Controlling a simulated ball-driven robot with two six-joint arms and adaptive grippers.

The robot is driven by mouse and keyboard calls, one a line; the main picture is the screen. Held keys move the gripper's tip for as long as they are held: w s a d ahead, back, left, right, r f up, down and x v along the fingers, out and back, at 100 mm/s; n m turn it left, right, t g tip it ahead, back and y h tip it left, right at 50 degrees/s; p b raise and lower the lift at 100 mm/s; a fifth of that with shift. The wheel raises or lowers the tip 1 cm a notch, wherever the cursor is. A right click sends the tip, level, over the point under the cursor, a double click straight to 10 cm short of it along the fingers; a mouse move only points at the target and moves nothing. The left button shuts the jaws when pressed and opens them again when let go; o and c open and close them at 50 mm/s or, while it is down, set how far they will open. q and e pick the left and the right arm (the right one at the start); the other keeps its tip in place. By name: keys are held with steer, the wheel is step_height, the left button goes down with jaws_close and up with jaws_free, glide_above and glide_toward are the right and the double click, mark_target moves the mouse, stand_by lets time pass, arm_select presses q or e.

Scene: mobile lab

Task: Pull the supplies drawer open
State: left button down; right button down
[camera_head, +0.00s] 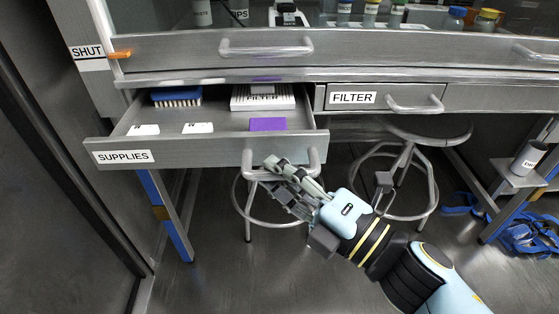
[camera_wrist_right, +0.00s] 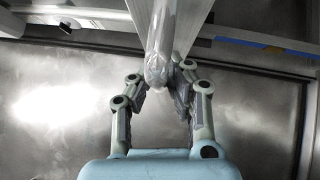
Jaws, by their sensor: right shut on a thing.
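The supplies drawer (camera_head: 205,147), labelled SUPPLIES, stands pulled out from under the bench at the left. Inside it I see a blue brush (camera_head: 177,97), a purple block (camera_head: 267,124), a white box (camera_head: 262,102) and small white cards. Its bar handle (camera_head: 296,172) is at the right of its front. My right gripper (camera_head: 283,177) is at this handle, shut on it. In the right wrist view the handle (camera_wrist_right: 158,65) runs between the fingers of the gripper (camera_wrist_right: 158,88). My left gripper does not show.
A closed drawer labelled FILTER (camera_head: 362,98) is to the right. A round stool (camera_head: 430,128) stands under the bench. A wide front with its own handle (camera_head: 266,48) is above, with an orange lever (camera_head: 120,55) by a SHUT label. Blue straps (camera_head: 530,232) lie at the right.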

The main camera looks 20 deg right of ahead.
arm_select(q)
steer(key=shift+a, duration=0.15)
arm_select(e)
steer(key=shift+r, duration=0.15)
steer(key=c, duration=1.3)
jaws_free()
steer(key=v, duration=1.2)
